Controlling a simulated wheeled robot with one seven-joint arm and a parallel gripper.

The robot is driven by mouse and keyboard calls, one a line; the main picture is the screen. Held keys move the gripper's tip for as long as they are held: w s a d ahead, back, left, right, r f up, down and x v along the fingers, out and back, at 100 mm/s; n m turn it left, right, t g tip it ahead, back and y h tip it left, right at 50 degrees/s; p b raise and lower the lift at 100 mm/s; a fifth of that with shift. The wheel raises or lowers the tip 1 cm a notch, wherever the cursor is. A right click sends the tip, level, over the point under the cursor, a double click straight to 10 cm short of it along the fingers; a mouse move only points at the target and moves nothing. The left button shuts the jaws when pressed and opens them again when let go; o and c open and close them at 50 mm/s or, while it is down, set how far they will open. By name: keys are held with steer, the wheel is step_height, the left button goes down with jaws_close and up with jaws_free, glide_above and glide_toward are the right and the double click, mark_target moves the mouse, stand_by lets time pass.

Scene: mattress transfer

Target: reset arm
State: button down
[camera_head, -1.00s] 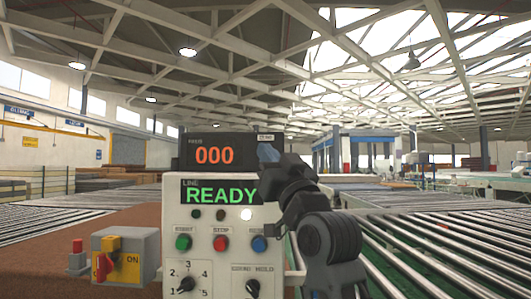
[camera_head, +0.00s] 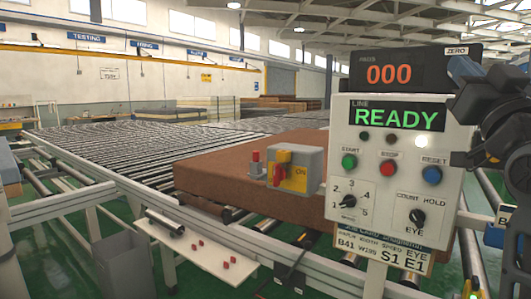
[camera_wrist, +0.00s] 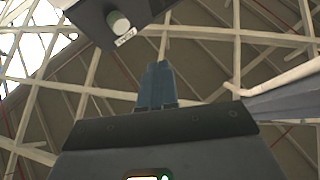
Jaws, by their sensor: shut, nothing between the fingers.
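My arm stands at the right edge of the head view, in front of the right side of the control panel (camera_head: 350,135). The panel screen (camera_head: 400,113) reads LINE READY.
A brown mattress (camera_head: 225,172) lies on the roller conveyor (camera_head: 110,148) left of the panel. A grey switch box (camera_head: 297,168) with a red-and-yellow switch is beside the panel. A shelf with small red pieces (camera_head: 200,250) sticks out below. Green floor shows beneath the conveyor frame.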

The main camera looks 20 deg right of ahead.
steer(key=s+a+f+n+g+y, duration=0.15)
steer(key=a+f, duration=0.25)
steer(key=f, duration=0.6)
steer(key=s+a+f+g+y, duration=0.1)
steer(key=s+a+f, duration=0.25)
steer(key=f, duration=0.75)
steer(key=s+a+f+g+y, duration=0.15)
steer(key=a+f, duration=0.25)
steer(key=f, duration=0.6)
steer(key=s+a+f+n+g+y, duration=0.1)
steer(key=s+a+f, duration=0.2)
steer(key=s+f, duration=0.25)
steer(key=s+a+f+g+y, duration=0.1)
steer(key=s+a+f+y, duration=0.2)
steer(key=s, duration=0.4)
steer(key=s+a+f+g, duration=0.1)
steer(key=s+a+f, duration=0.1)
steer(key=s, duration=0.6)
steer(key=s+a+f+n+g+y, duration=0.1)
steer(key=s+a+f, duration=0.1)
steer(key=s, duration=0.6)
steer(key=shift+s+f+g, duration=0.25)
steer(key=shift+f+g, duration=0.15)
steer(key=shift+f, duration=0.1)
steer(key=shift+a+n, duration=0.1)
steer(key=shift+n, duration=0.15)
